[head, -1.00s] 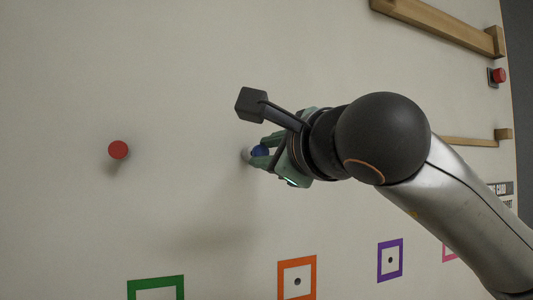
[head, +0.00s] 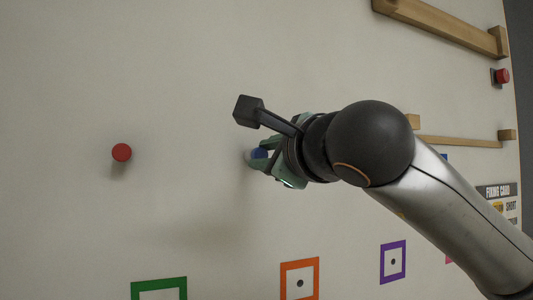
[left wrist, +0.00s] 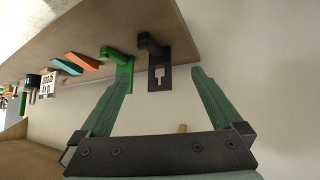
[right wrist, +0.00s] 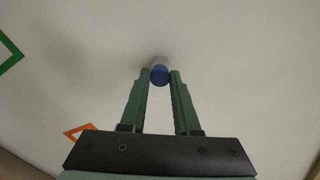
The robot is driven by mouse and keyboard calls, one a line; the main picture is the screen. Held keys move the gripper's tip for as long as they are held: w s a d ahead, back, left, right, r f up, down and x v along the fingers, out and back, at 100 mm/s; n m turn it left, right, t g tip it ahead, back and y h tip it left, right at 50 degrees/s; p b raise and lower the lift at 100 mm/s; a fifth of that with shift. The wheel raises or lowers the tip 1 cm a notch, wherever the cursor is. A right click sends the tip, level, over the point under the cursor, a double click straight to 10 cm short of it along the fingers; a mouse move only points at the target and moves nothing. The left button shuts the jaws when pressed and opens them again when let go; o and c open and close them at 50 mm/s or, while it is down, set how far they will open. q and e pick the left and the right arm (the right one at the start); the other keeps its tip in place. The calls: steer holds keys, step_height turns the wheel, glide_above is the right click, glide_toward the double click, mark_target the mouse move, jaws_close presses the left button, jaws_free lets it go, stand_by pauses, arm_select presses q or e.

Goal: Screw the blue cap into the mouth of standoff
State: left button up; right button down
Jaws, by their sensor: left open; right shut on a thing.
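The blue cap (head: 259,153) is at the wall in the middle of the head view, between the fingers of my right gripper (head: 256,152). In the right wrist view, the right gripper (right wrist: 160,74) is shut on the blue cap (right wrist: 160,76), at the fingertips. The pale standoff (right wrist: 157,61) shows faintly just behind the cap, largely hidden by it. I cannot tell how far the cap sits in its mouth. My left gripper (left wrist: 161,72) is open and empty in the left wrist view, away from the cap.
A red round knob (head: 121,152) sticks out of the wall at left. Orange (head: 300,281), green (head: 159,284) and purple (head: 392,262) frames lie below. Wooden rails (head: 440,27) are at upper right. Green (left wrist: 117,68) and black (left wrist: 159,62) brackets hang beyond my left fingers.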

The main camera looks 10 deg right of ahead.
steer(key=c, duration=0.6)
jaws_free()
steer(key=shift+w, duration=0.1)
steer(key=shift+o, duration=0.2)
steer(key=shift+s, duration=0.35)
arm_select(q)
steer(key=d+b, duration=0.1)
steer(key=w+d+f+b, duration=0.1)
steer(key=b, duration=0.1)
steer(key=shift+w+f+h, duration=0.1)
steer(key=shift+w+h, duration=0.1)
steer(key=shift+h, duration=0.1)
steer(key=shift+d, duration=0.1)
arm_select(e)
steer(key=s+d, duration=0.2)
steer(key=s, duration=0.9)
steer(key=shift+s+d, duration=0.2)
steer(key=shift+s, duration=0.1)
